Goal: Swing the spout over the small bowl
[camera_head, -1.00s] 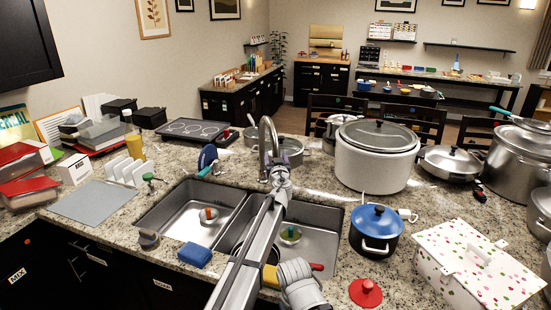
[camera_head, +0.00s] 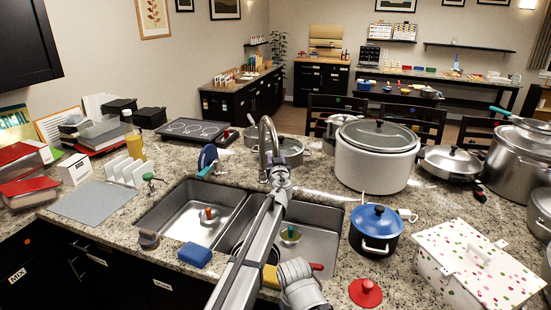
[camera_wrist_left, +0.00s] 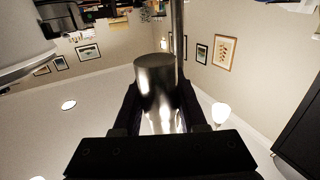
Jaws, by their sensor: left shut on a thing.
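The steel faucet spout (camera_head: 267,128) arches up behind the double sink, and its end hangs near the divider. My left gripper (camera_head: 279,173) reaches up from the bottom and is shut on the spout's end. In the left wrist view the shiny metal cylinder of the spout (camera_wrist_left: 157,78) sits between the two dark fingers. I cannot tell which is the small bowl.
A large white stockpot (camera_head: 375,160) stands right of the faucet, with a blue-lidded pot (camera_head: 376,222) in front of it. A blue-handled item (camera_head: 207,158) stands left of the faucet. A blue sponge (camera_head: 194,255) lies on the front rim.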

